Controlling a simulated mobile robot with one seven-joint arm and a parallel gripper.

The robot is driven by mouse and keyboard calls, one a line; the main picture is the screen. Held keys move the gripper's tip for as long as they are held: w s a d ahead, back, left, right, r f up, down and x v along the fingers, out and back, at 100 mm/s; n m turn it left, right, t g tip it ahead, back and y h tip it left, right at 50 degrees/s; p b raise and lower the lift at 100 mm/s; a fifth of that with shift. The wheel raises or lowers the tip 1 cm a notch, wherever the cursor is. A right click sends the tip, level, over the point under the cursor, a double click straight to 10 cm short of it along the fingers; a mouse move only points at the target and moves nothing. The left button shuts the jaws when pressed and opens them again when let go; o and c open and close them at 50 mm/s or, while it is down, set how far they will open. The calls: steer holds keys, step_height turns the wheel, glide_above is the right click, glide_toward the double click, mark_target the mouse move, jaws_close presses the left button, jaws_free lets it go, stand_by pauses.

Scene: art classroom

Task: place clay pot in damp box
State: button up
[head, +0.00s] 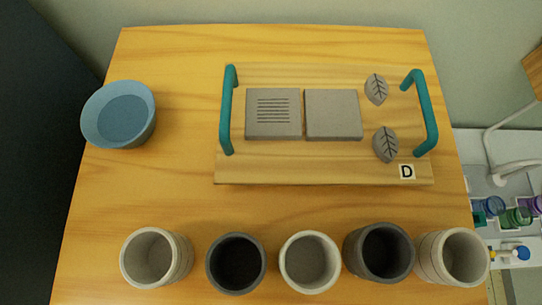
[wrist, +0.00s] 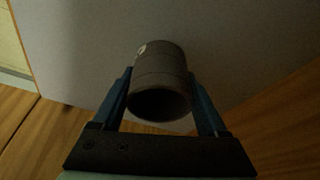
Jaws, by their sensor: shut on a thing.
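My gripper (wrist: 160,84) shows in the wrist view, its two blue fingers shut on the sides of a dark clay pot (wrist: 160,62). The pot is a ribbed cylinder with its open rim facing the camera and a small pale mark near its far end. The view is dim, so its true colour is hard to tell. Neither my gripper nor this pot shows in the head view. I cannot make out a damp box in either view. A plain grey surface (wrist: 235,50) lies behind the pot; I cannot tell what it belongs to.
The wooden table (head: 180,195) holds a front row of several pots, pale (head: 183,260) and dark grey (head: 408,262). Behind them is a board (head: 320,172) marked D with teal handles, grey tiles (head: 333,115) and leaf pieces (head: 386,144). A blue bowl (head: 146,128) stands left.

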steer(key=shift+w, duration=0.75)
steer(key=f, duration=0.2)
steer(key=shift+w+f+b, duration=0.3)
steer(key=shift+w, duration=0.1)
steer(key=shift+f, duration=0.45)
steer(key=o, duration=1.4)
steer(key=shift+f, duration=0.15)
steer(key=shift+o, duration=0.2)
steer(key=shift+r, duration=0.5)
steer(key=shift+s+a+r+p, duration=0.15)
steer(key=shift+a+r, duration=0.25)
steer(key=shift+r, duration=0.2)
steer(key=shift+s+a+r+p, duration=0.15)
steer(key=shift+a+r, duration=0.2)
steer(key=shift+r, duration=0.25)
steer(key=s+a, duration=0.1)
steer(key=a, duration=0.2)
steer(key=s+a, duration=0.2)
steer(key=a, duration=0.2)
steer(key=s+a+b, duration=0.1)
steer(key=a, duration=0.2)
steer(key=shift+s+a+f, duration=0.1)
steer(key=shift+s+a, duration=0.05)
steer(key=shift+a, duration=0.05)
